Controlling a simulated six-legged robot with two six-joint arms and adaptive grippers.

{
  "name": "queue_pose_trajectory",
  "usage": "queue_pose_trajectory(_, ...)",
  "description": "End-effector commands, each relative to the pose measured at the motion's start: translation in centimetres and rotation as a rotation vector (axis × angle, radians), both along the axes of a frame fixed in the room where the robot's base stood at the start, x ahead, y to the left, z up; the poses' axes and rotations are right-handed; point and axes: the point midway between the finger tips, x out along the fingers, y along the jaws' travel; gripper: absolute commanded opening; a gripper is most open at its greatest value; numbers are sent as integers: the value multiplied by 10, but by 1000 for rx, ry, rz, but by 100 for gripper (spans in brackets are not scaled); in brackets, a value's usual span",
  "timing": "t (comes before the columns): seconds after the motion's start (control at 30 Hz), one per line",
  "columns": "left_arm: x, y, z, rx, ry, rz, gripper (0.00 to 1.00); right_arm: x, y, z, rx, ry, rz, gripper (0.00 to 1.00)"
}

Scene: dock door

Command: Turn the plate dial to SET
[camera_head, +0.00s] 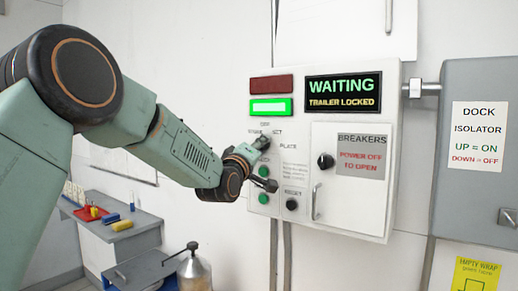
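My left arm comes in from the left, and my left gripper (257,165) is at the panel's left part, at and just below the dial. The gripper covers part of the dial, so its pointer direction is unclear. One dark fingertip shows lower right, near the upper green button (264,171). Finger closure and contact with the dial are unclear. My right gripper is not in view.
The display (343,92) reads WAITING, TRAILER LOCKED. Below it is the breaker door (350,185) with a black knob (326,161). A reset knob (292,205) and lower green button (264,199) are nearby. The isolator box (478,140) stands right; a bench (120,232) is lower left.

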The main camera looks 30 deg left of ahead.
Motion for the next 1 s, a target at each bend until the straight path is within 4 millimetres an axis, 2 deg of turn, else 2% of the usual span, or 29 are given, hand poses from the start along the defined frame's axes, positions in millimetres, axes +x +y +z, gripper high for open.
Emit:
queue_pose_trajectory(0.03, 0, 1, 1, -3, -2, 3, 14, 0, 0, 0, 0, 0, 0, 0)
queue_pose_trajectory(0.17, 0, 2, 1, -5, -3, 3, 2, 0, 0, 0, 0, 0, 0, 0)
queue_pose_trajectory(0.47, 0, 3, 1, 34, -11, 4, 2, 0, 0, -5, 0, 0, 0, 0)
queue_pose_trajectory(0.67, 0, 4, -1, 148, -30, 5, 2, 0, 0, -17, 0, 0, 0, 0)
queue_pose_trajectory(1.0, 0, 7, -1, 447, -74, 6, 2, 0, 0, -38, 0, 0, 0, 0)
